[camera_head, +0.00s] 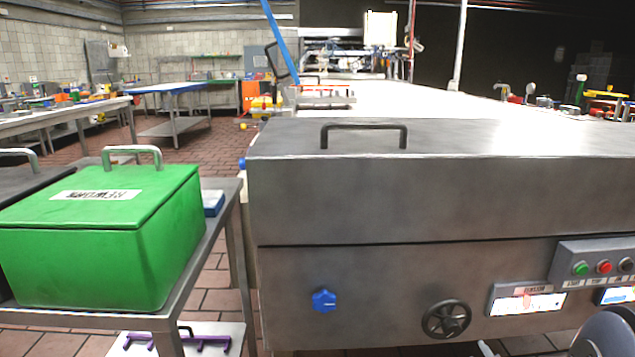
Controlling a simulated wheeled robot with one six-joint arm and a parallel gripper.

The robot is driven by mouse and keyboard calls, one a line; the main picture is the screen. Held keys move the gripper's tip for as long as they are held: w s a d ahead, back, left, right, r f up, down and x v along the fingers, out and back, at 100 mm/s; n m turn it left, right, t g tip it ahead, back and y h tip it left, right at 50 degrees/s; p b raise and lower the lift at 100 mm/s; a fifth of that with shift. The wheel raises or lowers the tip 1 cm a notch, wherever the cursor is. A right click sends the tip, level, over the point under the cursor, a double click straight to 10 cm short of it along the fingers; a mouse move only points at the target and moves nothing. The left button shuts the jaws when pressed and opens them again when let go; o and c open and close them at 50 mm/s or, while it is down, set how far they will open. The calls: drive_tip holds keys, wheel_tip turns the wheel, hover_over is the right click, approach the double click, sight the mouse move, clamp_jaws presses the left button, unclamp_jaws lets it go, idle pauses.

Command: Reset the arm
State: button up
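Part of what looks like my own arm, a grey rounded piece, shows at the bottom right corner of the head view, in front of the steel machine (420,215). Another small light piece shows at the bottom edge to its left, and I cannot tell what it is. My gripper is not clearly visible, so neither its opening nor anything in it can be seen.
The machine has a lid handle (364,128), a blue knob (324,300), a black handwheel (446,319) and buttons (604,267). A green lidded box (85,255) stands on a metal table (222,215) at left. Brick floor (175,160) is open behind.

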drive_tip(key=b+x, duration=0.1)
drive_tip(key=x, duration=0.4)
drive_tip(key=b+x, duration=0.2)
drive_tip(key=x, duration=0.4)
drive_tip(key=shift+w+f, duration=0.1)
drive_tip(key=shift+f, duration=0.2)
drive_tip(key=shift+r+p, duration=0.5)
drive_tip(key=shift+p, duration=0.2)
drive_tip(key=m+y+p, duration=0.2)
drive_tip(key=m+p, duration=0.1)
drive_tip(key=p, duration=0.5)
drive_tip(key=shift+d+p, duration=0.15)
drive_tip(key=shift+p, duration=0.15)
drive_tip(key=m+y+p, duration=0.2)
drive_tip(key=m+p, duration=0.1)
drive_tip(key=p, duration=0.4)
approach(455, 330)
drive_tip(key=shift+s, duration=1.35)
drive_tip(key=shift+r+g, duration=0.35)
drive_tip(key=shift+g, duration=0.05)
